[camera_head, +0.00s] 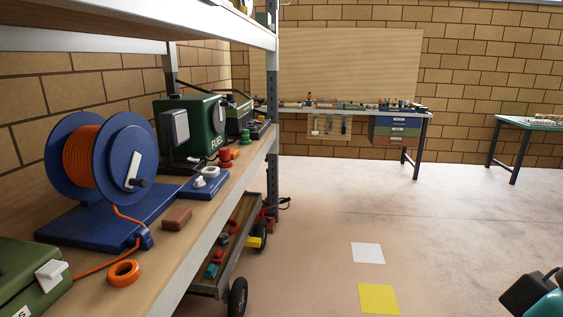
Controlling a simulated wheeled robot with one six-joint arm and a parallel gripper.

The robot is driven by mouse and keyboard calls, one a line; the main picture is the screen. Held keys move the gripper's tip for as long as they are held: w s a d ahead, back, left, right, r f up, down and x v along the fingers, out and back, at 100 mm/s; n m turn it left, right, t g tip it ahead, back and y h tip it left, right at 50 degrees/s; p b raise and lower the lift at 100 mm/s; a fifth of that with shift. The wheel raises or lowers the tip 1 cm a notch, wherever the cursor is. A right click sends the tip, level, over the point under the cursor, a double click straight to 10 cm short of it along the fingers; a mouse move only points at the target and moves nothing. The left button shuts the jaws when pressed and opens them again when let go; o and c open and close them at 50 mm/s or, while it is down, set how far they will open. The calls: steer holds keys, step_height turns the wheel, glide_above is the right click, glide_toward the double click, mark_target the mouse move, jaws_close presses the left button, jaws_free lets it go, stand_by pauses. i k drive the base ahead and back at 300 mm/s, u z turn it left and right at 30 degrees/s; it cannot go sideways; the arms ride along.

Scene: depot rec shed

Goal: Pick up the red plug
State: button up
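A small red plug-like piece (225,158) stands upright on the wooden shelf at the left, in front of the green fuel can. It has a wide base and a narrower top. A similar green piece (245,138) stands just behind it to the right. A blue plate with a white round fitting (206,176) lies in front of it. No fingertips of my gripper show. A black and teal part (541,296) at the lower right edge seems to belong to my arm, far from the shelf.
A blue cable reel (97,160) with orange cord, a brown block (176,218) and an orange ring (123,273) share the shelf (165,252). A grey upright post (272,165) stands at its far end. A wheeled cart (213,287) sits below.

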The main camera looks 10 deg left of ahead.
mark_target(224, 156)
steer(key=z, duration=0.2)
steer(key=i, duration=2.4)
steer(key=u, duration=1.4)
steer(key=i, duration=0.8)
steer(key=u, duration=1.2)
steer(key=i, duration=0.25)
steer(key=u, duration=0.1)
